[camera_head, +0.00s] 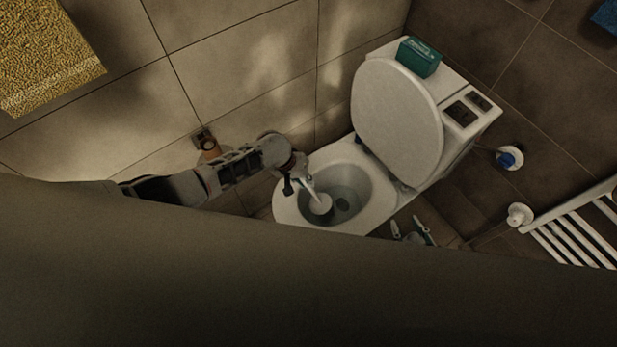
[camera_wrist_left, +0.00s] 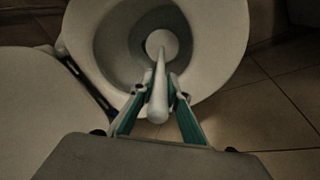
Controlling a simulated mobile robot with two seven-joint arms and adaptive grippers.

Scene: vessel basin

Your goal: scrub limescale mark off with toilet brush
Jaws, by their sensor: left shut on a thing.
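The toilet brush (camera_head: 320,203) is white, with its round head down inside the toilet bowl (camera_head: 378,197). My left gripper (camera_head: 299,181) is at the bowl's left rim and is shut on the brush handle. In the left wrist view, my left gripper (camera_wrist_left: 156,92) holds the white handle of the brush (camera_wrist_left: 158,80) between its two fingers, and the head is over the inside of the bowl (camera_wrist_left: 226,38). A dark patch (camera_head: 342,204) shows in the bowl just right of the brush head; I cannot tell whether it is the limescale mark or the drain.
The toilet lid (camera_head: 397,112) stands raised, and a green box (camera_head: 418,57) sits on the cistern. A white rack (camera_head: 575,235) is at the right. A large dark surface covers the lower part of the head view. Tiled floor (camera_wrist_left: 262,118) lies right of the bowl in the wrist view.

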